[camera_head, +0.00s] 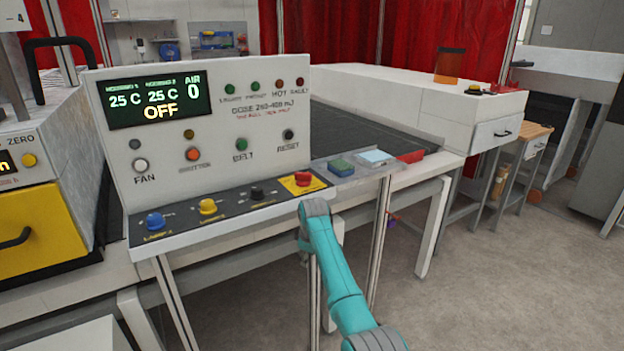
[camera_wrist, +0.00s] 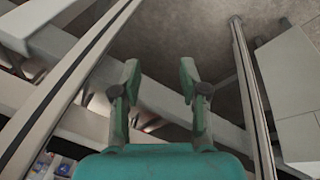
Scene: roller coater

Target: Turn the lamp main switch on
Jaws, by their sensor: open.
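The control panel (camera_head: 215,130) stands upright in the head view, with a display (camera_head: 153,100) reading OFF. On its sloped front strip sit a blue knob (camera_head: 155,221), a yellow knob (camera_head: 207,206), a black knob (camera_head: 257,193) and a red knob (camera_head: 302,179) on a yellow plate. Their small labels are hard to read, so I cannot tell for sure which is the lamp main switch. My gripper (camera_wrist: 158,78) is open and empty in the wrist view, with frame bars and floor beyond it. In the head view my teal arm ends below the red knob; the gripper fingers are hidden there.
A conveyor belt (camera_head: 365,131) runs behind the panel to a white housing (camera_head: 420,95). Green and light blue pads (camera_head: 341,167) lie right of the panel. A yellow-fronted machine (camera_head: 45,235) stands at the left. Floor (camera_head: 500,270) is clear at the right.

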